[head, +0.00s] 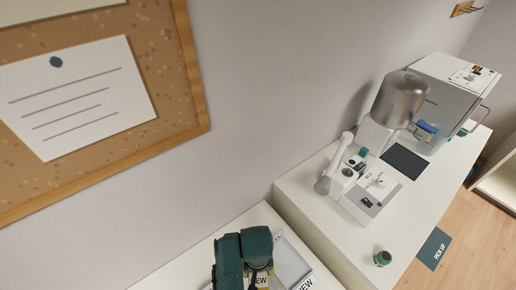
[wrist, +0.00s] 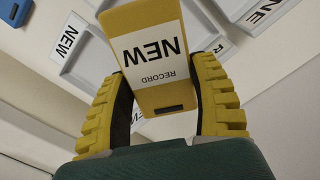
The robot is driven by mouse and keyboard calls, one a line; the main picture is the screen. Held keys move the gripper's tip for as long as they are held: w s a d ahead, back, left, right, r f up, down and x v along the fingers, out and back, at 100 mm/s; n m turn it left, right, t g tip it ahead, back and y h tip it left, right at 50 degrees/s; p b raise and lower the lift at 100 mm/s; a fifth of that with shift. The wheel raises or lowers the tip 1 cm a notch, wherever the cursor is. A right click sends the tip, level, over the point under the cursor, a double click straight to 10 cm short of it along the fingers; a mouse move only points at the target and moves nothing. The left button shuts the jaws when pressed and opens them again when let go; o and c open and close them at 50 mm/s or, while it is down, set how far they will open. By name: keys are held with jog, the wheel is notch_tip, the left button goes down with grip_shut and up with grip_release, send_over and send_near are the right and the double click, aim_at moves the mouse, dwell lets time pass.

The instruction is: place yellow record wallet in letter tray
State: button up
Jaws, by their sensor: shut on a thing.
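The yellow record wallet (wrist: 148,20) has a white label reading NEW RECORD, upside down in part. My gripper (wrist: 163,68) is shut on it, with one yellow ribbed finger on each side. In the wrist view the wallet hangs over a grey letter tray (wrist: 84,62) labelled NEW and hides part of it. In the head view this tray (head: 292,262) is at the bottom edge, beside my green wrist, which mostly hides my gripper and the wallet. I cannot tell the height of the wallet over the tray.
A second grey tray (wrist: 212,28) with a label ending in NE lies to the right in the wrist view. A blue object (wrist: 14,12) is at the top left corner. In the head view, a white counter (head: 345,235) with machines stands to the right, and a corkboard (head: 165,85) hangs on the wall.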

jog(key=s+r+p, duration=0.3)
jog(key=r+p, duration=0.5)
jog(key=p, duration=0.2)
jog(key=s+r+m+p, duration=0.1)
jog(key=s+r+p, duration=0.3)
jog(key=r+p, duration=0.5)
jog(key=shift+r+p, duration=0.15)
jog(key=shift+p, duration=0.25)
